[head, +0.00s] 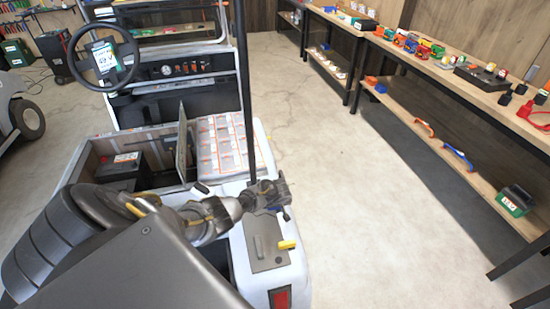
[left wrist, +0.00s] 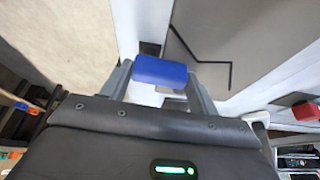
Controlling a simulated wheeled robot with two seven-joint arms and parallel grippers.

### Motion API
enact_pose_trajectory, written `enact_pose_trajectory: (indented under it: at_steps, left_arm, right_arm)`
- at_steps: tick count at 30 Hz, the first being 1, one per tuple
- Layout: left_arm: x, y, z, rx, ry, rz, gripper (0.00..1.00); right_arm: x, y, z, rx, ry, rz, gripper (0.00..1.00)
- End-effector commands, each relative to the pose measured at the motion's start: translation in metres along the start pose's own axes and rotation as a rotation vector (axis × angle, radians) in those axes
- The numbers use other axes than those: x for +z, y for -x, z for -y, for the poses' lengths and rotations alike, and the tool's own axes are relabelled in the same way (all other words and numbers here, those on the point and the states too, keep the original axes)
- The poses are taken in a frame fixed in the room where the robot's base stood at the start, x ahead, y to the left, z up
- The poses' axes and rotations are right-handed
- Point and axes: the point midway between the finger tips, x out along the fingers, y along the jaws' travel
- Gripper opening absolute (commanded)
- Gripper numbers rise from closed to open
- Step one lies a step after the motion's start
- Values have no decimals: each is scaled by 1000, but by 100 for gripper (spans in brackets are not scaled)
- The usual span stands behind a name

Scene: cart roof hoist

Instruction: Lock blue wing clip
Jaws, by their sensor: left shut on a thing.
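The blue wing clip (left wrist: 160,71) sits between the two fingers of my left gripper (left wrist: 165,82) in the left wrist view. The gripper is shut on it. In the head view my left gripper (head: 277,197) is at the cart's rear right corner, by the foot of the black post (head: 246,110). Only a small bit of blue (head: 287,214) shows beside it there. I cannot tell from these views whether the clip is turned to its locked position. My right gripper is in neither view.
A grey plate (head: 267,250) with a yellow clip (head: 288,245) lies just in front of the gripper on the cart. A battery bay (head: 120,157) is open to the left. A workbench (head: 463,75) with tools stands at right. The floor between is clear.

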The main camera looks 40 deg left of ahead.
Motion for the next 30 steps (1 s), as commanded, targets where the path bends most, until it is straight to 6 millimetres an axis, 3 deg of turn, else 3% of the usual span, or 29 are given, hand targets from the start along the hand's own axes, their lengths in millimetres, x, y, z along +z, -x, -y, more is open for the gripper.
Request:
enact_pose_trajectory:
  at_steps: [22, 23, 27, 30]
  left_arm:
    - [-5, 2, 1, -32, 85, -10, 37]
    - [-5, 2, 1, -32, 86, -10, 64]
    - [-4, 1, 0, -31, 82, -7, 82]
    - [-2, 1, 0, -31, 80, -6, 82]
  right_arm:
    - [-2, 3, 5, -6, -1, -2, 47]
    - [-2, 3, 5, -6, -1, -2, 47]
    - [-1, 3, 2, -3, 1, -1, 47]
    - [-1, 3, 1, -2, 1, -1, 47]
